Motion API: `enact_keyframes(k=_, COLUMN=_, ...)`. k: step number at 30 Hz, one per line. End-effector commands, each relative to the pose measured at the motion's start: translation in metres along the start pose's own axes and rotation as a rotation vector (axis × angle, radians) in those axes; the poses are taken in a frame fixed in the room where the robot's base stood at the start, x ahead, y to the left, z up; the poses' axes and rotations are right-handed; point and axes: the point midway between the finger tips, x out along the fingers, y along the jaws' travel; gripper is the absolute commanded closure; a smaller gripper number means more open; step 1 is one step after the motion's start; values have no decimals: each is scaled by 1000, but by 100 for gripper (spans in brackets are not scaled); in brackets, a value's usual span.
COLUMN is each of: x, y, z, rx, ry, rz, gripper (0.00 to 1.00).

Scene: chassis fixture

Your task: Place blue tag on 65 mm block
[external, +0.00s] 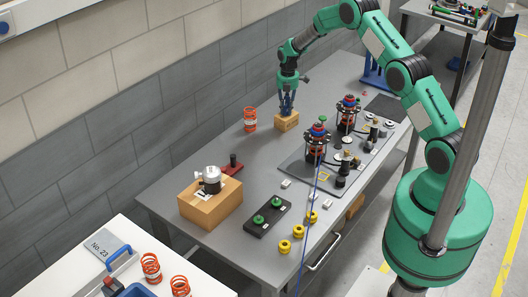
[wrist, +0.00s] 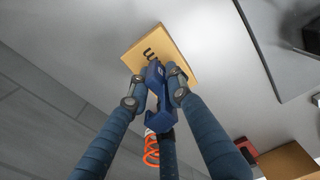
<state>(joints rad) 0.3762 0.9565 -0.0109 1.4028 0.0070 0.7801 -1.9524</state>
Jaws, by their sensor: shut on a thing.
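The block (external: 286,123) is a small tan block standing on the grey table. In the wrist view, its tan top (wrist: 175,58) carries dark markings, partly covered. The blue tag (wrist: 154,76) is held between the fingers of my gripper (wrist: 156,88), which is shut on it. In the external view, my gripper (external: 287,108) points down with its fingertips just above or at the block's top. The tag overlaps the block's face in the wrist view. I cannot tell whether it touches the block. The tag is not clearly distinguishable in the external view.
An orange spring (external: 250,119) stands left of the block. A dark plate with two spring assemblies (external: 316,141) lies to the right. A cardboard box (external: 209,204) with a metal part is nearer the front.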

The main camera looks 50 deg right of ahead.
Motion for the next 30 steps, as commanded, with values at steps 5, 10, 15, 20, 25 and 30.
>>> enact_keyframes(k=5, x=2, y=0, z=0, rx=0, ry=0, rz=0, gripper=63)
enact_keyframes(k=10, x=2, y=0, z=0, rx=0, ry=0, rz=0, gripper=62)
enact_keyframes(k=15, x=1, y=0, z=0, rx=0, ry=0, rz=0, gripper=62)
enact_keyframes(k=20, x=-4, y=0, z=0, rx=0, ry=0, rz=1, gripper=62)
enact_keyframes(k=25, x=-17, y=0, z=0, rx=0, ry=0, rz=0, gripper=62)
enact_keyframes(k=30, x=-41, y=1, z=0, rx=0, ry=-1, rz=2, gripper=62)
